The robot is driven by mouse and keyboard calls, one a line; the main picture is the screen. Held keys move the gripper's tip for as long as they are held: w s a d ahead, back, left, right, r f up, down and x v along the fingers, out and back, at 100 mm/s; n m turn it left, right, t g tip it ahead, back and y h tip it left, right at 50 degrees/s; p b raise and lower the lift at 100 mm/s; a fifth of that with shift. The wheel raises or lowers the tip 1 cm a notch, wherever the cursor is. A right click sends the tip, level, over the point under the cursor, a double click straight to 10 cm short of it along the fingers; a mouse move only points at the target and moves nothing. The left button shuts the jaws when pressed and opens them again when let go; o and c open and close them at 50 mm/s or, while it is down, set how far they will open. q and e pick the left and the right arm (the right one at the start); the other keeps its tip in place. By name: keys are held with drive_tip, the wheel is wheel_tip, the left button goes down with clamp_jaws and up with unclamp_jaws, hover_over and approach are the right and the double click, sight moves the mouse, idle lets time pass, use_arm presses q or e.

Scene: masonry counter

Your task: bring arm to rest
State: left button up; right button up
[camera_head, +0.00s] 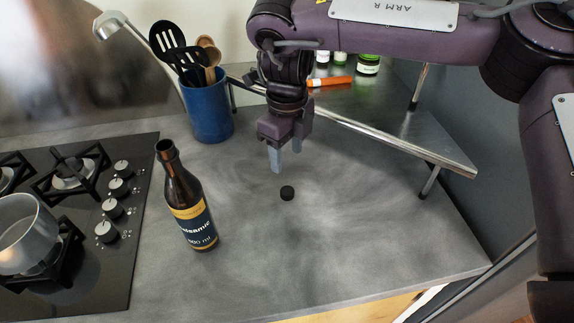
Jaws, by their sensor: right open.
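My right arm comes in from the upper right. Its gripper (285,158) points down over the counter (330,240), with its jaws apart and nothing seen between them. A small black cap (287,193) lies on the counter just below the gripper in the picture, apart from the fingertips. A dark brown bottle (186,197) with a blue and yellow label stands to the left of the cap. Its neck top is open. My left gripper is not in view.
A stove (95,270) with a metal pot (27,235) is at left. A blue utensil holder (207,105) stands behind the bottle. A metal shelf (390,110) at the back right carries small jars and an orange tube (330,82). The front right counter is clear.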

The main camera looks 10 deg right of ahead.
drive_tip(key=shift+r, duration=0.55)
